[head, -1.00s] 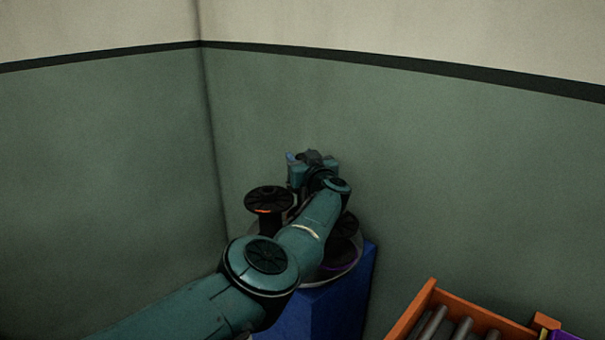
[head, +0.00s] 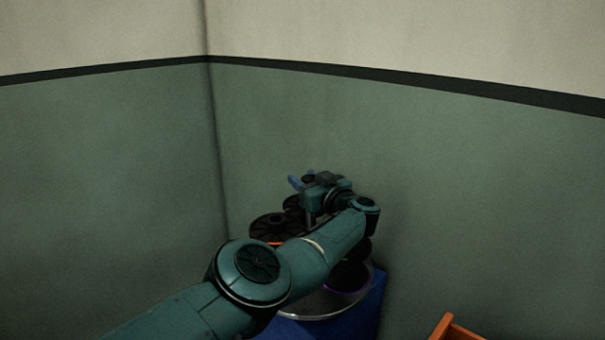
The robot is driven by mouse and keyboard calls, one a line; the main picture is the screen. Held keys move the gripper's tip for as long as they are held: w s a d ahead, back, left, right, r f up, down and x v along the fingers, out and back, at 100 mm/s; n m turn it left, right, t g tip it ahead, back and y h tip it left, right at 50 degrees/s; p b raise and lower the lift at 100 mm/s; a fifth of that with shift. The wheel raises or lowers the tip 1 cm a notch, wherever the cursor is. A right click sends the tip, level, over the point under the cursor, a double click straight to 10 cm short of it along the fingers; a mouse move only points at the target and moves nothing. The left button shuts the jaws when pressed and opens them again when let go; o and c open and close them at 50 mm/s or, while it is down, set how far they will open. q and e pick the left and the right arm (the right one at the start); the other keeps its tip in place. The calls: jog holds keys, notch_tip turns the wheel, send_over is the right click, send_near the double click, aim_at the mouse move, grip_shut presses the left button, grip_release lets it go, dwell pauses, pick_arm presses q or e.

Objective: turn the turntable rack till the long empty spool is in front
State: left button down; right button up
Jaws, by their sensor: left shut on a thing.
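The turntable rack (head: 318,306) has a round grey base on a blue stand and carries several spools with dark flanges. A spool with an orange band (head: 275,228) is at its left, partly overlapping another dark spool (head: 292,203) behind. A spool with a purple edge (head: 350,276) is at the front right. My left arm crosses over the rack and hides its middle. My left gripper (head: 309,187) is at the rack's far side, shut; its fingertips are largely hidden, so the exact part it grips is unclear. I cannot pick out the long empty spool. My right gripper is out of view.
The blue stand (head: 363,318) is close to the green walls (head: 460,210), near their corner. An orange crate edge (head: 455,329) shows at the bottom right. There is bare floor or shadow between them.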

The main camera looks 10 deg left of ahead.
pick_arm(q)
jog(key=shift+r, duration=0.15)
jog(key=c, duration=0.8)
grip_release()
notch_tip(320, 180, up, 9)
jog(key=p, duration=0.9)
jog(key=shift+r+p, duration=0.35)
jog(key=shift+p, duration=0.05)
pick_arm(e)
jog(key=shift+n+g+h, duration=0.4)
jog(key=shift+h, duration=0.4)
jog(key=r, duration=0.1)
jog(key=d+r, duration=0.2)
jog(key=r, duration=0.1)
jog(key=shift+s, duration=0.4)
